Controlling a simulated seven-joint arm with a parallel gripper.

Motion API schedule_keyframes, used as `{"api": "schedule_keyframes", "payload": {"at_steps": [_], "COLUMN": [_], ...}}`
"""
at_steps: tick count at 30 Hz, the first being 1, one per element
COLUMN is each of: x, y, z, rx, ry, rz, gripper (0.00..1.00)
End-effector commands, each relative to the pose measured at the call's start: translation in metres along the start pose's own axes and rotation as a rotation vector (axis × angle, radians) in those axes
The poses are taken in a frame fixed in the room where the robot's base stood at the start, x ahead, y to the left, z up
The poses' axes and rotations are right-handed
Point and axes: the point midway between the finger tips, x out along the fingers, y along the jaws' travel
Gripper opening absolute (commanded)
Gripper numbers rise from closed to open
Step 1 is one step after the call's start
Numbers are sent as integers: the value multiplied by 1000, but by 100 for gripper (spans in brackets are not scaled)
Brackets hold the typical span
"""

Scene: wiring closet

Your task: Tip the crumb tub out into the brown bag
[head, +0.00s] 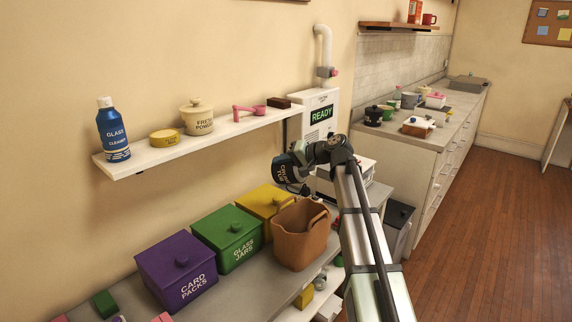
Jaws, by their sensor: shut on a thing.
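The crumb tub (287,170), dark with pale lettering, is in my gripper (305,153). Its lettering runs steeply, so the tub looks tipped well over from upright. My gripper is shut on it; the fingers are small and partly hidden against the tub. The brown bag (299,245) stands open on the grey counter below the tub, with a handle at its rim. The tub is above the bag's back left side, apart from it. The bag's inside is mostly hidden, and I see no crumbs falling.
Purple (177,270), green (226,238) and yellow (262,205) lidded bins stand left of the bag. A wall shelf (160,159) holds a blue bottle (113,130), a yellow tin (165,136) and a cream jar (196,118). A white wall unit (315,112) reads READY.

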Motion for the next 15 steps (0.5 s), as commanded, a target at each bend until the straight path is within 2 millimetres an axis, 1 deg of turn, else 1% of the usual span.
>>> {"api": "schedule_keyframes", "payload": {"at_steps": [1, 9, 15], "x": [3, 13, 19], "y": [-2, -7, -4], "z": [-3, -5, -3], "rx": [-4, -9, -12], "ry": [-15, -107, -181], "rz": [37, 257, 437], "gripper": [0, 0, 0]}}
